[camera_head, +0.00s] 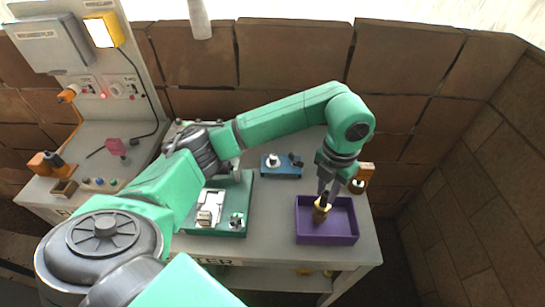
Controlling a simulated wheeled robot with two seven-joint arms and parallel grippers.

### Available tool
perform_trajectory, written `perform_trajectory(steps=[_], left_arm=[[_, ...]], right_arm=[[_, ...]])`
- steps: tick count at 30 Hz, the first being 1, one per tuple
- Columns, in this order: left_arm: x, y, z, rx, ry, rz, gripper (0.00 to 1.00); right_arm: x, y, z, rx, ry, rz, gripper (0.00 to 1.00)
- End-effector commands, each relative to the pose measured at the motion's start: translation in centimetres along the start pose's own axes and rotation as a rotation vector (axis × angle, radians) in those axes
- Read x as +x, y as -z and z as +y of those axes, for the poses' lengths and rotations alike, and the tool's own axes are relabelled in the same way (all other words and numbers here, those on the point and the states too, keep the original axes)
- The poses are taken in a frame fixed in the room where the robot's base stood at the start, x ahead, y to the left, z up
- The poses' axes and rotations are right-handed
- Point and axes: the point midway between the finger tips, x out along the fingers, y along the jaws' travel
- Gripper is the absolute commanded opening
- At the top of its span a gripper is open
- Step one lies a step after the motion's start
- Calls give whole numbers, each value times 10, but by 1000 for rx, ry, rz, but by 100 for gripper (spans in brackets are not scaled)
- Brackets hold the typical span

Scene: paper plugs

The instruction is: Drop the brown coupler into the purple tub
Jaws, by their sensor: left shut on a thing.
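The purple tub (347,238) sits at the right front of the grey table. My left gripper (323,200) points down over the left part of the tub. It is shut on the brown coupler (321,213), a small tan-brown piece at its fingertips. The coupler shows against the tub's inside; I cannot tell whether it touches the floor of the tub. My right gripper is not in the picture.
A green base with a white device (209,208) stands left of the tub. A blue block with fittings (281,165) lies behind it. An orange-brown piece (364,173) is behind the tub. A panel with switches (117,88) stands at the left; brick walls enclose the back and right.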

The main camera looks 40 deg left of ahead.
Motion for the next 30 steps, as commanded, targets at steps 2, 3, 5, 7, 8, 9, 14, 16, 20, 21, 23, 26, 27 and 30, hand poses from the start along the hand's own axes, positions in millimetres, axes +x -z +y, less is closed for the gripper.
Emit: perform_trajectory(steps=[2,3,5,7,8,9,14,16,20,21,23,26,27,30], left_arm=[[11,0,0,0,0,-1,0],[12,0,0,-1,0,-1,0],[13,0,0,-1,0,-2,0],[12,0,0,-1,0,-2,0],[12,0,0,-1,0,-2,0],[12,0,0,-1,0,-1,0],[12,0,0,-1,0,-1,60],[12,0,0,-1,0,-1,60],[12,0,0,-1,0,-1,60],[12,0,0,-1,-1,0,60],[11,0,0,-1,0,-1,60],[3,-1,0,-1,0,-2,60],[-3,-2,0,-1,0,-5,60],[-27,-2,0,-1,-2,-7,60]], right_arm=[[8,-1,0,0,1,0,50],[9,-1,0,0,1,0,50],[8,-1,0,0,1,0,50],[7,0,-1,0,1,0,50],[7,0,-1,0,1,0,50],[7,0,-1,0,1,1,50],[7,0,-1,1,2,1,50],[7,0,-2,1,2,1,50],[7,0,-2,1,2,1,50],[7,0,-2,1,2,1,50],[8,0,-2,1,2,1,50],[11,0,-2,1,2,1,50],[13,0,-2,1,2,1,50],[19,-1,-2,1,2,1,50]])
